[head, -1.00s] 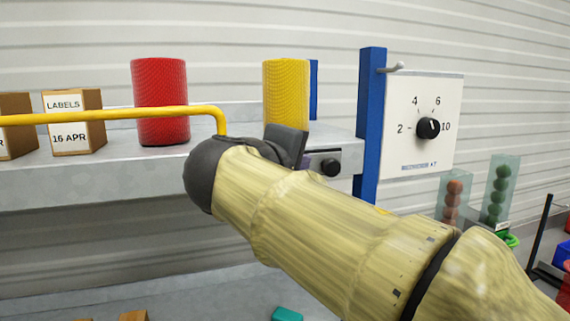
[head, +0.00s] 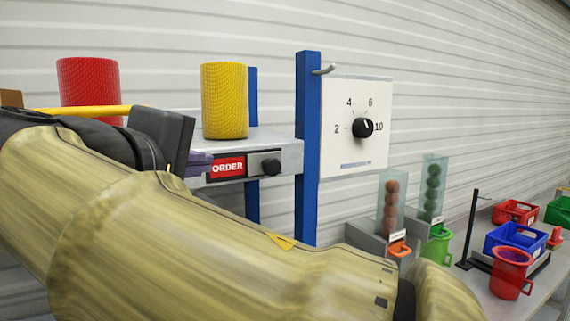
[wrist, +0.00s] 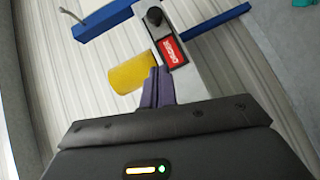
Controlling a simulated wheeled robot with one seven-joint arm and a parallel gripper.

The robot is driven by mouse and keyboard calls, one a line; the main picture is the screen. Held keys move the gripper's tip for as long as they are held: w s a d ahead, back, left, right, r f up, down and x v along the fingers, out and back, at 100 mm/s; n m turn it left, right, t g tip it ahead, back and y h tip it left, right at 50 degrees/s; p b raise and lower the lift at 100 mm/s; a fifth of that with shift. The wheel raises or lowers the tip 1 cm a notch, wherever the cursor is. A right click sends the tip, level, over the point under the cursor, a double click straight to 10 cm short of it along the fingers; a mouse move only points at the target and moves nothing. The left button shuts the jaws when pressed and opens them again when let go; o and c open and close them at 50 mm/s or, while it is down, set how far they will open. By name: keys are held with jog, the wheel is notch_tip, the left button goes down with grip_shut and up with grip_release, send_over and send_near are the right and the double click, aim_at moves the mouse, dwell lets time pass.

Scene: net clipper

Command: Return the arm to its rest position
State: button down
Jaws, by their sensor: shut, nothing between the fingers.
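My arm, in a tan sleeve, crosses the lower left of the head view. My gripper (wrist: 158,88) shows in the wrist view as purple fingers closed together with nothing between them. In the head view its fingertips (head: 198,163) show just left of the red ORDER label (head: 228,167) at the shelf end. I cannot tell whether they touch the shelf. In the wrist view the fingers overlap the shelf end, near the yellow cylinder (wrist: 134,74).
A grey shelf (head: 275,145) carries a yellow netting roll (head: 225,100) and a red roll (head: 88,90). A blue post (head: 307,150) with a hook and a dial panel (head: 355,125) stand right. Farther right are clear tubes (head: 433,185), bins (head: 516,238) and a red mug (head: 511,272).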

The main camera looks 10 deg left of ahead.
jog(key=w+d+f+m+g, duration=0.1)
jog(key=w+d+f+g, duration=0.3)
jog(key=f, duration=0.5)
jog(key=w+d+f+g+h, duration=0.1)
jog(key=w+d+f, duration=0.35)
jog(key=f, duration=0.45)
jog(key=w+d+f+m+g, duration=0.1)
jog(key=w+d+f+g, duration=0.3)
jog(key=f, duration=0.5)
jog(key=s+d+f+m+g, duration=0.1)
jog(key=s+d+f+m, duration=0.3)
jog(key=d+f, duration=0.3)
jog(key=s+d+f+m+g+y, duration=0.1)
jog(key=s+d+f+m, duration=0.3)
jog(key=d+f, duration=0.3)
jog(key=s+d+f+m+g+y, duration=0.1)
jog(key=s+d+f+m, duration=0.3)
jog(key=d+f, duration=0.4)
jog(key=shift+s+f+m+g, duration=0.3)
jog(key=shift+f+m+g, duration=0.1)
jog(key=shift+m+g, duration=0.2)
